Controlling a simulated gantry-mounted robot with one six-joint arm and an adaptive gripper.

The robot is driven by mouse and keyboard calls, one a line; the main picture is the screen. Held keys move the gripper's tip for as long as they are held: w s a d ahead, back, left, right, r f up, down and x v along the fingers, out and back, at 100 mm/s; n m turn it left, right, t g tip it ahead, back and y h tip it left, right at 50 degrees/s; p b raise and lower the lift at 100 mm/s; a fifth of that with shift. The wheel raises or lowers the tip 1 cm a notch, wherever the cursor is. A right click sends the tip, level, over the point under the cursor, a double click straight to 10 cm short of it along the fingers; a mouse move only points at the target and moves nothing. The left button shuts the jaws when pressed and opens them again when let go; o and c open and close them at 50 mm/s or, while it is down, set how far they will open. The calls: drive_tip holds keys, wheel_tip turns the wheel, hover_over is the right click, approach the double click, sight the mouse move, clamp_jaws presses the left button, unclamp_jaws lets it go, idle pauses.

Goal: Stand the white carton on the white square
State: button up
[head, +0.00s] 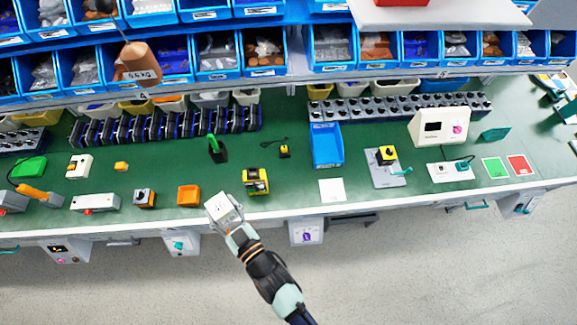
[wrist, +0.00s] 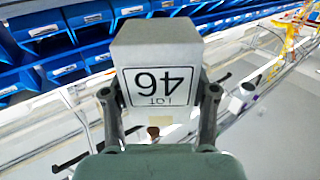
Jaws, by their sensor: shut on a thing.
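The white carton (head: 222,208) is in my gripper (head: 226,221), above the front edge of the green bench. In the wrist view the carton (wrist: 158,60) sits between both fingers of my gripper (wrist: 160,108), and a label reading "LOT 46" shows upside down on its near face. The gripper is shut on it. The white square (head: 332,190) lies flat and bare on the bench, to the right of the carton in the head view. The carton's underside is hidden.
A yellow and black device (head: 256,181) stands close to the right of the carton, between it and the white square.

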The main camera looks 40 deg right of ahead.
drive_tip(key=s+d+f+m+g+h+b, duration=0.1)
drive_tip(key=s+d+f+m+h+b, duration=0.2)
drive_tip(key=d+b, duration=0.55)
drive_tip(key=d+f+m+g+h+b, duration=0.15)
drive_tip(key=d+f+b, duration=0.35)
drive_tip(key=d, duration=0.7)
drive_tip(key=s+d+f+m+h+b, duration=0.15)
drive_tip(key=d+f+h+b, duration=0.25)
drive_tip(key=d+b, duration=0.45)
drive_tip(key=s+d+f+h+b, duration=0.1)
drive_tip(key=s+d+h+b, duration=0.15)
drive_tip(key=s+d, duration=0.65)
drive_tip(key=shift+m+g+y, duration=0.3)
drive_tip(key=shift+g+y, duration=0.15)
drive_tip(key=shift+y, duration=0.05)
drive_tip(key=f+b, duration=0.3)
drive_tip(key=f, duration=0.3)
drive_tip(key=w+f+b, duration=0.1)
drive_tip(key=f+b, duration=0.3)
drive_tip(key=f, duration=0.3)
drive_tip(key=d+f+b, duration=0.1)
drive_tip(key=f+b, duration=0.3)
drive_tip(key=f, duration=0.3)
drive_tip(key=shift+w, duration=0.2)
drive_tip(key=shift+f+b, duration=0.15)
drive_tip(key=shift+b, duration=0.2)
drive_tip(key=o, duration=1.2)
drive_tip(key=shift+o, duration=0.2)
